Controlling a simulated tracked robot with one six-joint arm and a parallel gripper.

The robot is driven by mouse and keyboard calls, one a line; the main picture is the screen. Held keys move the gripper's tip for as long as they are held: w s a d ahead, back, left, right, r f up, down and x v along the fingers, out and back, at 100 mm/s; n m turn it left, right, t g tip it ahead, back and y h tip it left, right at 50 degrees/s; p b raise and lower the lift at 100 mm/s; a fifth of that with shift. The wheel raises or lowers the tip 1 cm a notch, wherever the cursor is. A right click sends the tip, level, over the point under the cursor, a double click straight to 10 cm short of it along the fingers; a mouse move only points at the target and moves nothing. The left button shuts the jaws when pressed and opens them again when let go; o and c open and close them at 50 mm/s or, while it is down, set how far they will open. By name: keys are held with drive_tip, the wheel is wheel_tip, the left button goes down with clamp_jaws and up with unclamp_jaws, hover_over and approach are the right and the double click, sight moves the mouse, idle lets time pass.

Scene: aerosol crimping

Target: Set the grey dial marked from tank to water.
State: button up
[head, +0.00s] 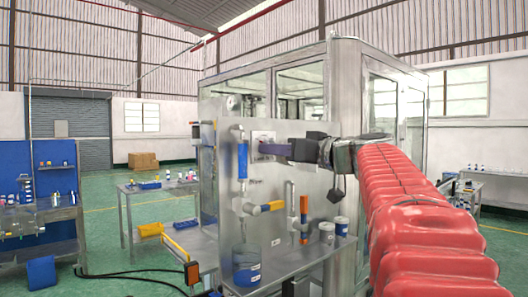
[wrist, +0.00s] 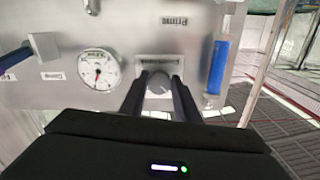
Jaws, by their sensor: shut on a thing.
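The grey dial (wrist: 159,83) sits on a pale square plate on the steel panel, in the middle of the wrist view. My gripper (wrist: 158,92) has one dark finger on each side of the dial and is shut on it. The dial's markings are too small to read, so I cannot tell its setting. In the head view, my gripper (head: 262,150) reaches in from the right to the panel's pale plate (head: 263,136). The dial itself is hidden there by the fingers.
In the head view, the panel (head: 265,190) also carries pipes with orange handles (head: 273,206). A clear blue container (head: 246,263) stands below.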

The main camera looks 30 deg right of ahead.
drive_tip(key=shift+r, duration=0.1)
drive_tip(key=shift+r+m, duration=0.15)
drive_tip(key=shift+m, duration=4.05)
drive_tip(key=o, duration=1)
drive_tip(key=shift+o, duration=0.2)
drive_tip(key=shift+s, duration=0.1)
